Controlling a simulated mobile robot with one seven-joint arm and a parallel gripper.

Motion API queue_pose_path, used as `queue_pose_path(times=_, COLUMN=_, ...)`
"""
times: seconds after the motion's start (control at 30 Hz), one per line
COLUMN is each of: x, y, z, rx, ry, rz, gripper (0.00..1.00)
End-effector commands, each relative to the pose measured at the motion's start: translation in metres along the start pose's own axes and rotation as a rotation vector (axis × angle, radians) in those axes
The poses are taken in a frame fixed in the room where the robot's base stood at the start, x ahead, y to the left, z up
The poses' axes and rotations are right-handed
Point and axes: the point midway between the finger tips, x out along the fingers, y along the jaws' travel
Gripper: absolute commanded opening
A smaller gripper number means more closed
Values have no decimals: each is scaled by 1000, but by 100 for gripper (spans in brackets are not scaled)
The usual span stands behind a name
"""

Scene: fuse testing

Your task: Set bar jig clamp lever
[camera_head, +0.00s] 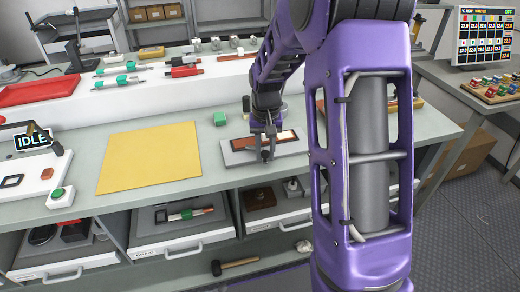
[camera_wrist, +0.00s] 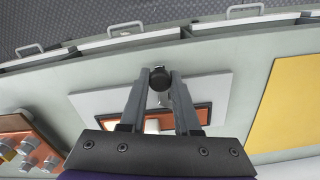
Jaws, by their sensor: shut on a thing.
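The bar jig is a light grey plate (camera_head: 235,159) on the bench, right of the yellow mat, with a brown bar-shaped part (camera_head: 243,143) on it. The plate also shows in the wrist view (camera_wrist: 208,88), with an orange-brown edged piece under my fingers. My gripper (camera_head: 266,152) is over the jig's front middle, pointing down. In the wrist view my gripper (camera_wrist: 160,84) has its fingertips closed on the clamp lever's dark round knob (camera_wrist: 160,76). A short pale metal part shows just below the knob. My fingers hide most of the lever and the middle of the jig.
A yellow mat (camera_head: 150,157) lies flat left of the jig. A small green-topped item (camera_head: 220,118) stands behind the jig. A copper block with metal studs (camera_wrist: 25,145) is beside the jig in the wrist view. Open drawers (camera_head: 180,222) sit below the bench's front edge.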

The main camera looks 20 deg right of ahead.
Motion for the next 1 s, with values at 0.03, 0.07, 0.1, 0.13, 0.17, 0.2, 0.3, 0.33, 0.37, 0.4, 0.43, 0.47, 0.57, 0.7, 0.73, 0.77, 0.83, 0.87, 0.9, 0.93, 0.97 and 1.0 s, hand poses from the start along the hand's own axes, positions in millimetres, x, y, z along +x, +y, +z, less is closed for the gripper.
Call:
queue_pose_path(times=0.03, x=-2, y=3, z=-1, rx=-41, ry=1, rz=0, gripper=0)
queue_pose_path(times=0.07, x=-2, y=5, z=-2, rx=-69, ry=1, rz=0, gripper=0)
queue_pose_path(times=0.1, x=-2, y=7, z=-2, rx=-107, ry=1, rz=0, gripper=0)
queue_pose_path(times=0.13, x=-2, y=8, z=-3, rx=-135, ry=1, rz=0, gripper=0)
queue_pose_path(times=0.17, x=-2, y=9, z=-3, rx=-163, ry=1, rz=0, gripper=0)
queue_pose_path(times=0.2, x=-2, y=11, z=-4, rx=-198, ry=1, rz=0, gripper=0)
queue_pose_path(times=0.3, x=-2, y=15, z=-6, rx=-282, ry=1, rz=0, gripper=0)
queue_pose_path(times=0.33, x=-2, y=16, z=-6, rx=-306, ry=1, rz=0, gripper=0)
queue_pose_path(times=0.37, x=-2, y=16, z=-7, rx=-329, ry=1, rz=0, gripper=0)
queue_pose_path(times=0.4, x=-2, y=18, z=-8, rx=-358, ry=1, rz=0, gripper=0)
queue_pose_path(times=0.43, x=-2, y=19, z=-8, rx=-379, ry=0, rz=0, gripper=0)
queue_pose_path(times=0.47, x=-2, y=20, z=-9, rx=-399, ry=0, rz=0, gripper=0)
queue_pose_path(times=0.57, x=-1, y=22, z=-11, rx=-457, ry=1, rz=1, gripper=0)
queue_pose_path(times=0.7, x=-1, y=24, z=-13, rx=-518, ry=1, rz=1, gripper=0)
queue_pose_path(times=0.73, x=-1, y=25, z=-13, rx=-528, ry=1, rz=1, gripper=0)
queue_pose_path(times=0.77, x=-1, y=25, z=-14, rx=-536, ry=2, rz=1, gripper=0)
queue_pose_path(times=0.83, x=-1, y=26, z=-14, rx=-553, ry=2, rz=0, gripper=0)
queue_pose_path(times=0.87, x=-1, y=26, z=-15, rx=-559, ry=2, rz=0, gripper=0)
queue_pose_path(times=0.9, x=-1, y=26, z=-15, rx=-564, ry=2, rz=0, gripper=0)
queue_pose_path(times=0.93, x=-1, y=26, z=-15, rx=-568, ry=2, rz=0, gripper=0)
queue_pose_path(times=0.97, x=-1, y=26, z=-15, rx=-571, ry=2, rz=0, gripper=0)
queue_pose_path(times=1.0, x=-1, y=26, z=-15, rx=-574, ry=2, rz=0, gripper=0)
